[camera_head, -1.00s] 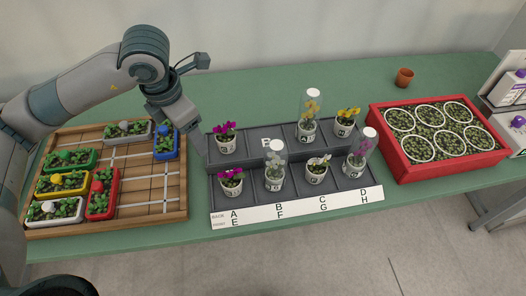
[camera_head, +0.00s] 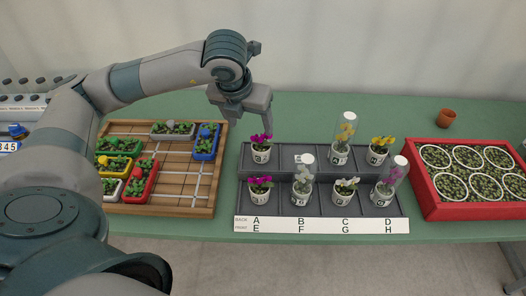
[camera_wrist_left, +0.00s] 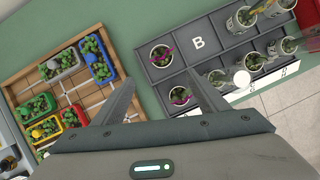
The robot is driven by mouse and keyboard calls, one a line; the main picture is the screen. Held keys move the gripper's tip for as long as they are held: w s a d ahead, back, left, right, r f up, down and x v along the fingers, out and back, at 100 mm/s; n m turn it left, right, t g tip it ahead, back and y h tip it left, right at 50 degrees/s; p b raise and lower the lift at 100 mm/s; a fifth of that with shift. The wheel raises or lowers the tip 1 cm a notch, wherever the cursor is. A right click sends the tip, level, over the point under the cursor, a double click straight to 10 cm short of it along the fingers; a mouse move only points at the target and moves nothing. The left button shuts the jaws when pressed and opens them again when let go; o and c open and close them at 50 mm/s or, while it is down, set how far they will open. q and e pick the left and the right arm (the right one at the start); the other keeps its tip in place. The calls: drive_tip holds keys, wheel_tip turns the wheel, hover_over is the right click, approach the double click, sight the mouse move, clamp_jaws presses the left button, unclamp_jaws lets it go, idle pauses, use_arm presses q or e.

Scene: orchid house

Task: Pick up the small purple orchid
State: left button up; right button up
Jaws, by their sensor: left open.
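Two small magenta-purple orchids in white pots stand in the left column of the grey two-step rack (camera_head: 330,204): one in the back row (camera_head: 261,149), one in the front row (camera_head: 260,187). Both show in the wrist view, the back one (camera_wrist_left: 161,56) and the front one (camera_wrist_left: 180,96). A paler purple orchid (camera_head: 389,187) stands under a clear tube at the front right. My left gripper (camera_head: 254,119) is open and empty, above and close to the back-left orchid. In the wrist view its fingertips (camera_wrist_left: 160,83) are spread wide, with the front-left pot near the right finger. My right gripper is out of view.
Other potted orchids, yellow and white, stand in the rack, some under tall capped tubes (camera_head: 346,128). A terracotta pot (camera_head: 446,118) stands behind. Green table is clear behind the rack.

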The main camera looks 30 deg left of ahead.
sight(259, 144)
use_arm(q)
drive_tip(key=p+x, duration=0.4)
drive_tip(key=x, duration=0.7)
drive_tip(key=shift+w+f, duration=0.15)
drive_tip(key=shift+f, duration=0.4)
drive_tip(key=shift+w+f+p, duration=0.4)
drive_tip(key=shift+p, duration=0.4)
drive_tip(key=p+x, duration=0.1)
drive_tip(key=x, duration=0.2)
drive_tip(key=shift+w+d+r+p, duration=0.1)
drive_tip(key=shift+w+d+p, duration=0.05)
drive_tip(key=shift+p, duration=0.2)
drive_tip(key=shift+w+f, duration=0.15)
drive_tip(key=shift+f, duration=0.45)
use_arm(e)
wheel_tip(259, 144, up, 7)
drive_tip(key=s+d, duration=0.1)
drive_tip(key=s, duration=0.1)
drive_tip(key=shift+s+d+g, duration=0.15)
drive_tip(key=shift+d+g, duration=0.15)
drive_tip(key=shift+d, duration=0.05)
